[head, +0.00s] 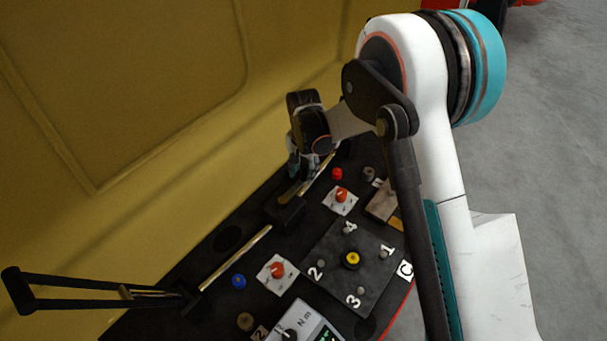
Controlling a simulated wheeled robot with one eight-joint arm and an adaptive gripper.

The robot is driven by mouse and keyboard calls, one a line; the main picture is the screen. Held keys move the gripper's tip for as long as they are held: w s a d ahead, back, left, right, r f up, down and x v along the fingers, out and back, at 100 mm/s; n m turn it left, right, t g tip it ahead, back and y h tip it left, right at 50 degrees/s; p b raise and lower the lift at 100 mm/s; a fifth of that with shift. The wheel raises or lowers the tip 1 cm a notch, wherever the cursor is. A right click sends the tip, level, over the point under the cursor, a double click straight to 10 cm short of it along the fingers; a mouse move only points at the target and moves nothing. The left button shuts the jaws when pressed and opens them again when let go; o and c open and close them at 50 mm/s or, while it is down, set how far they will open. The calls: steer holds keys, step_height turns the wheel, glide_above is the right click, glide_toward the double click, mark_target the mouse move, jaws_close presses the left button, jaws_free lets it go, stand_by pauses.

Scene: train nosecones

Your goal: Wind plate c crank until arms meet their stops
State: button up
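Plate C (335,289) is a dark square plate low in the head view, with a white C label (405,270), a yellow-centred knob (351,260) and small studs numbered 1 to 4. I cannot make out which part is its crank. A black forked arm (85,292) sticks out at the left from a dark block. A second dark block (287,212) carries a brass rod (322,176). My gripper (301,168) hangs beyond plate C, close to that rod's upper end. Its fingers are small and dark, so their opening and any contact are unclear.
Orange knobs on white plates (277,270) (341,196), a blue button (239,281), a red button (337,173) and a meter marked N m (311,326) share the dark bench. A yellow wall (130,110) borders it at left. Grey floor (550,140) lies open at right.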

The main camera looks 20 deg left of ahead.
steer(key=shift+f, duration=0.4)
jaws_close()
